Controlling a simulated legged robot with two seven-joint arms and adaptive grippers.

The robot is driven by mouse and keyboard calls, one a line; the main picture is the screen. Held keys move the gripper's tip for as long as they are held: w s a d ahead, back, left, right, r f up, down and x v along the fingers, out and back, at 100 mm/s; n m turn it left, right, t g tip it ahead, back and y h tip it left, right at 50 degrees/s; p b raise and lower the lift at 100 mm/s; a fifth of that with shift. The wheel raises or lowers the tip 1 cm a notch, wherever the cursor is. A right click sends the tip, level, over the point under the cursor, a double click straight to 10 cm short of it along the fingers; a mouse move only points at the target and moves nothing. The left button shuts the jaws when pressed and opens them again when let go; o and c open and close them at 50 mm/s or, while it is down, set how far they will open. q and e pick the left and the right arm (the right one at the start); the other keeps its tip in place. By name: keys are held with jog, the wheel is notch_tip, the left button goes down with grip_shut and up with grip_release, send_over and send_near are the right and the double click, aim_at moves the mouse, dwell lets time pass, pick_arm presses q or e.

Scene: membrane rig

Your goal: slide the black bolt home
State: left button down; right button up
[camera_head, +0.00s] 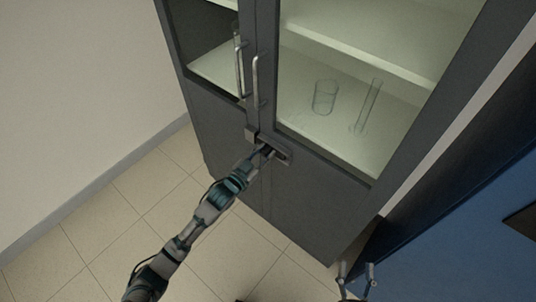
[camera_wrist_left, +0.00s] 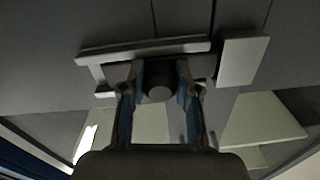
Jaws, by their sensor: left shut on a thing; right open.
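The black bolt shows as a dark round knob (camera_wrist_left: 158,92) in the left wrist view, between the two fingers of my left gripper (camera_wrist_left: 160,90). The knob sits in a pale metal guide (camera_wrist_left: 145,48) on the cabinet front, right of the guide's middle. A pale square block (camera_wrist_left: 242,60) stands just past the guide's right end. In the head view my left gripper (camera_head: 266,151) is shut at the guide (camera_head: 282,156), with the block (camera_head: 251,135) to its left; it hides the knob there. My right gripper (camera_head: 357,272) is open and empty, low at the right, away from the cabinet.
The grey cabinet (camera_head: 310,205) has two glass doors with upright handles (camera_head: 255,80). Inside stand a glass beaker (camera_head: 325,97) and a tall glass cylinder (camera_head: 368,105). A blue surface (camera_head: 465,235) lies at the right. The tiled floor (camera_head: 140,215) at left is clear.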

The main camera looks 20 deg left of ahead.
pick_arm(q)
jog(key=a, duration=0.1)
jog(key=w+a, duration=0.1)
jog(key=a, duration=0.1)
pick_arm(e)
jog(key=shift+w+d+f+g, duration=0.1)
jog(key=shift+d+f+g, duration=0.15)
jog(key=shift+f+g, duration=0.2)
pick_arm(q)
jog(key=c, duration=0.9)
grip_release()
jog(key=shift+w+a, duration=0.1)
jog(key=shift+c, duration=0.2)
jog(key=shift+o, duration=0.7)
jog(key=shift+f, duration=0.1)
jog(key=shift+a, duration=0.15)
pick_arm(e)
jog(key=shift+w+a+r, duration=0.1)
jog(key=shift+a, duration=0.15)
